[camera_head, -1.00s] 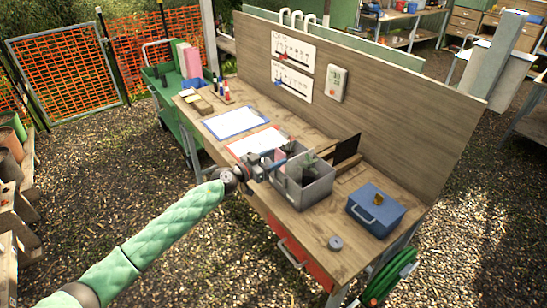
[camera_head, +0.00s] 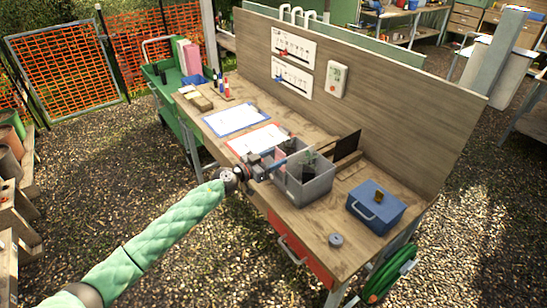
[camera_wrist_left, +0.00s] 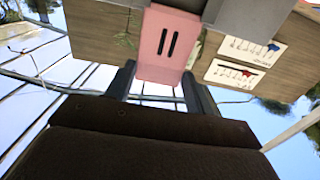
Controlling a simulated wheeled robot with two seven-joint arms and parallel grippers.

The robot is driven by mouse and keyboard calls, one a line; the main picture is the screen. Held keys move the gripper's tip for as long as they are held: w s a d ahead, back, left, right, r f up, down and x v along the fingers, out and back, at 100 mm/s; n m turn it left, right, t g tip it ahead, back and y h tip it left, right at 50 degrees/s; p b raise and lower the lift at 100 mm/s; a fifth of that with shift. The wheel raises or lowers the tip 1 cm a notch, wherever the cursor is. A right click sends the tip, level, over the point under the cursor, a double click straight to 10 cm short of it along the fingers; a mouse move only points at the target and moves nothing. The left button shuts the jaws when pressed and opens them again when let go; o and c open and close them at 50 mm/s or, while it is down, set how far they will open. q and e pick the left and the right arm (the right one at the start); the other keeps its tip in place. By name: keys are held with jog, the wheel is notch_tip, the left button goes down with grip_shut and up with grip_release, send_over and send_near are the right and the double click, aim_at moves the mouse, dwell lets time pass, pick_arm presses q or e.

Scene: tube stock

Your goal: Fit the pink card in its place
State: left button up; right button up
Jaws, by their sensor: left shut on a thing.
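My left gripper (camera_wrist_left: 161,84) is shut on the pink card (camera_wrist_left: 167,45), which shows two dark bars in the left wrist view. In the head view my left gripper (camera_head: 264,168) is at the left side of the grey crate (camera_head: 312,188). A small pink patch of the card (camera_head: 280,155) shows just inside or at the crate's near left edge. In the wrist view the card overlaps the crate's grey wall (camera_wrist_left: 245,14). I cannot tell whether it touches the wall or sits in a slot. The card's far end is hidden. My right gripper is out of view.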

pick_arm(q)
jog(key=shift+f, duration=0.2)
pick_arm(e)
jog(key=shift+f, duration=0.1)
pick_arm(q)
jog(key=shift+f+b, duration=0.65)
jog(key=shift+f, duration=0.5)
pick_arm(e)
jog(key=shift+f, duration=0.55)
pick_arm(q)
jog(key=o, duration=1)
jog(key=shift+o, duration=0.2)
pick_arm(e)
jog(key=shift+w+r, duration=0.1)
pick_arm(q)
jog(key=b+v, duration=0.2)
jog(key=v, duration=0.6)
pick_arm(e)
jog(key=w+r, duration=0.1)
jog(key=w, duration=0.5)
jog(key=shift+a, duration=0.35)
